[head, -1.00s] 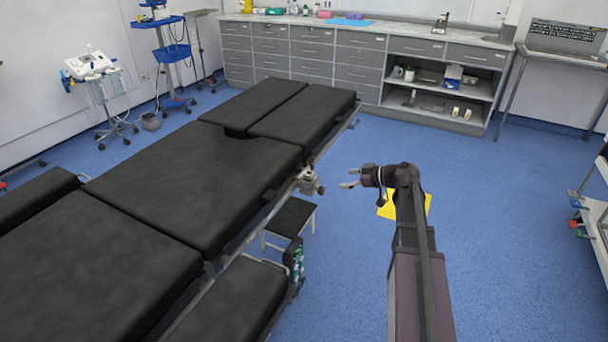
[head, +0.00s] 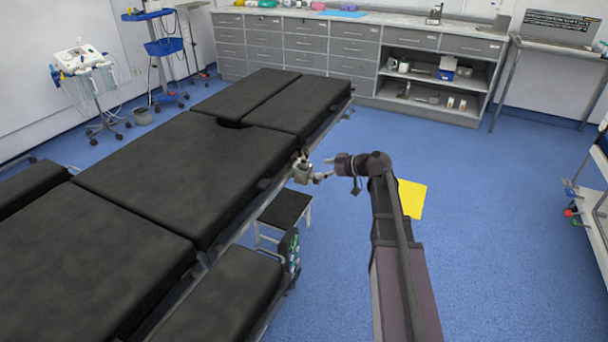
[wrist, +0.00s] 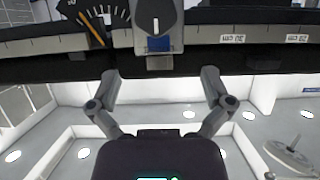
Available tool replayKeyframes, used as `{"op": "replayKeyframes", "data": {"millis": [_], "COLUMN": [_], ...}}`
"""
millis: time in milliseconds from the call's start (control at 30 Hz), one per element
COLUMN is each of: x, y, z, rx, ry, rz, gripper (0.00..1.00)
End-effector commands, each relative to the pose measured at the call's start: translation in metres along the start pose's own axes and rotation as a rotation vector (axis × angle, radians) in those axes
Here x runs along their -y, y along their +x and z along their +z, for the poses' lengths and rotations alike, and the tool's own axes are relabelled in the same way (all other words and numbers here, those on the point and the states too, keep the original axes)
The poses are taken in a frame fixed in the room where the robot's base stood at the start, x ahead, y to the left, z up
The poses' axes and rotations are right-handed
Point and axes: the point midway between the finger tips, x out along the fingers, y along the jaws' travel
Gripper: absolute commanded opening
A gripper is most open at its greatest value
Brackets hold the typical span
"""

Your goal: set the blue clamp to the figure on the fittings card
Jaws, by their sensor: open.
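A grey clamp (head: 303,173) sits on the side rail of the black operating table (head: 175,180). My gripper (head: 322,176) is at the clamp's right. In the wrist view its fingers (wrist: 158,76) are spread, with nothing between them, just below the blue part. I cannot make out a fittings card.
The rail (wrist: 255,32) carries a scale and small upside-down labels. A black step stool (head: 284,209) stands beside the table below the clamp. A yellow sheet (head: 413,199) lies on the blue floor. Cabinets (head: 325,45) line the back wall. Floor to the right is clear up to a trolley (head: 590,205).

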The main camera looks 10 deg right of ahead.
Motion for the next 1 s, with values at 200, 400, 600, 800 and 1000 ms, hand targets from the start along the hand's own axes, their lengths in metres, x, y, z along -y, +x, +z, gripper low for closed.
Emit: {"op": "replayKeyframes", "data": {"millis": [200,400,600,800,1000], "x": [-0.001,-0.001,0.0,0.001,0.001], "y": [0.037,0.06,0.072,0.074,0.074], "z": [0.002,0.001,0.0,0.0,-0.001], "rx": [0.0,0.0,0.0,0.0,0.0], "ry": [-0.001,-0.001,-0.001,-0.001,-0.001], "rz": [-0.001,-0.001,-0.001,-0.001,-0.001], "gripper": [1.0,1.0,1.0,1.0,0.88]}}
